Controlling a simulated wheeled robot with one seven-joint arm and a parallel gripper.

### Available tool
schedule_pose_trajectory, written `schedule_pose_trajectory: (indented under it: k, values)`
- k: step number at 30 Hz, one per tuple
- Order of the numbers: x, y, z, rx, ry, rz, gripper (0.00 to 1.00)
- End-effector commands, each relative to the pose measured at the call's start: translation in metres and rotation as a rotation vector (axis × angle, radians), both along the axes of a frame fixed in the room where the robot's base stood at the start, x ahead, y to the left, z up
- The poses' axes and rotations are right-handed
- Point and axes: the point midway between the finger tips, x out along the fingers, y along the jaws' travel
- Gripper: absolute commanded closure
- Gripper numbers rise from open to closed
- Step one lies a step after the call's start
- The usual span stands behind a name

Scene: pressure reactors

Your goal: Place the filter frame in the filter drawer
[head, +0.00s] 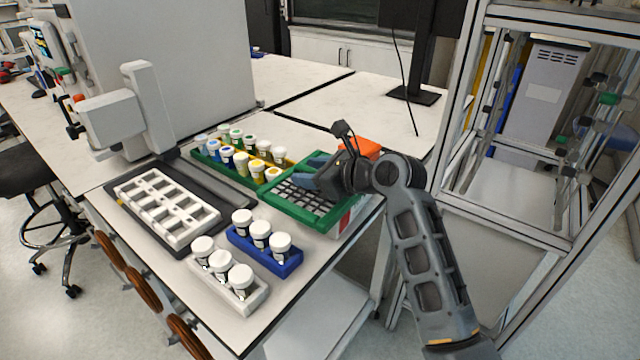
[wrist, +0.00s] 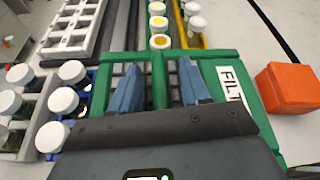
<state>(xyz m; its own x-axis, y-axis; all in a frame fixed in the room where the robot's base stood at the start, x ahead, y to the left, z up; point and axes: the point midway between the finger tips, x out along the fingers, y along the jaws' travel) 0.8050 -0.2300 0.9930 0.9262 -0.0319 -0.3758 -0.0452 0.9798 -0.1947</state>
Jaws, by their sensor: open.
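A green frame (head: 298,216) with a dark grid inside lies near the right edge of the bench, over a pale box-like side with a red mark. In the wrist view the green frame (wrist: 216,62) bears a white label reading "FILT", partly cut off. My gripper (head: 312,174) is over the frame, open, and hides its far right part. In the wrist view a green bar runs between the two blue fingers of my gripper (wrist: 160,82); I see no grip on it. Nothing is plainly marked as the filter drawer.
A white slotted rack (head: 165,210) lies on a dark tray (head: 122,208) at left. White-capped jars stand in a blue holder (head: 265,258) and a white holder (head: 230,295) in front. Behind are racks of colour-capped jars. An orange block (wrist: 287,88) is right of the frame.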

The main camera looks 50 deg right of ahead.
Motion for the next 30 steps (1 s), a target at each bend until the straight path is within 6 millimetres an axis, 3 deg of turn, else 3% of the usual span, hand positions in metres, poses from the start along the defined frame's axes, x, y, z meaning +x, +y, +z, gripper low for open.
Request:
schedule_pose_trajectory:
  k: [5,20,30]
  values:
    - [0.0001,0.0000,0.0001,0.000,0.000,0.000,0.53]
    - [-0.0002,0.0000,0.0001,0.000,0.000,0.000,1.00]
    - [-0.0002,-0.0001,0.0006,0.000,-0.001,-0.001,1.00]
